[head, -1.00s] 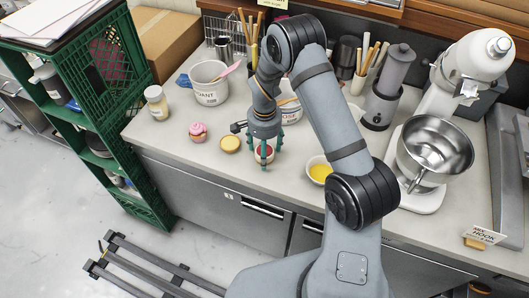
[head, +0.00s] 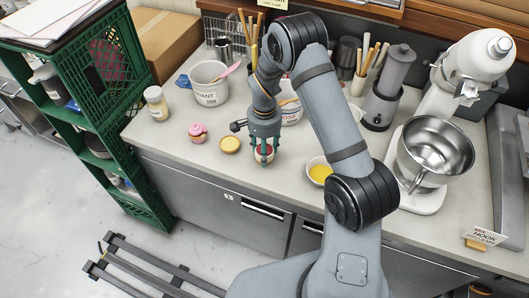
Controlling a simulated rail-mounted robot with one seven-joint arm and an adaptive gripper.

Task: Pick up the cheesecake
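A small round cake with a red top and pale sides, which looks like the cheesecake (head: 264,151), is on the worktop near its front edge in the head view. My gripper (head: 264,155) points down over it. Its green fingers are drawn in against the cake's sides, and it looks shut on the cake. The fingers hide part of the cake. I cannot see a clear gap between the cake and the worktop.
A yellow-topped tart (head: 229,144) and a pink-topped cupcake (head: 197,132) stand just left. A bowl of yellow liquid (head: 319,171) is to the right. A fondant tub (head: 210,88) and a jar (head: 156,103) stand behind left; a stand mixer (head: 437,155) is far right.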

